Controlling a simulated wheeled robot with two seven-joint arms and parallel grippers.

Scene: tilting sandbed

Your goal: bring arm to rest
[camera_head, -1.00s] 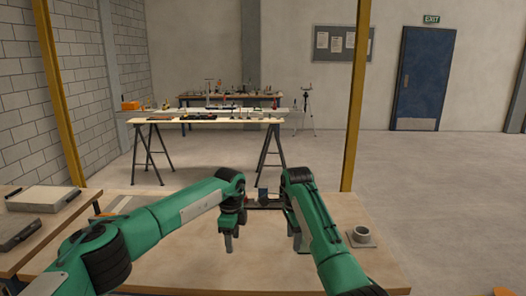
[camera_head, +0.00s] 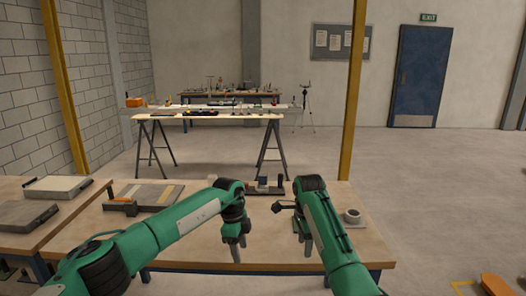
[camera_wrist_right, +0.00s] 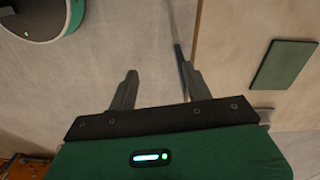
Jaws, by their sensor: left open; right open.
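My left gripper (camera_head: 238,248) hangs fingers-down over the front part of the wooden table (camera_head: 190,244) in the head view, with nothing seen between its fingers. My right gripper (camera_head: 305,244) is partly hidden behind its own green forearm near the table's front edge. In the right wrist view its two grey fingers (camera_wrist_right: 158,82) stand apart with nothing held between them. Pale floor and part of a wooden surface with a green rectangle (camera_wrist_right: 284,64) lie beyond them.
A tray with coloured strips (camera_head: 144,195) lies at the table's left. A dark fixture (camera_head: 264,187) stands at the back edge. A grey cup-like piece (camera_head: 352,217) sits right of my right arm. Flat grey boxes (camera_head: 57,188) lie on the left table. The table middle is mostly clear.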

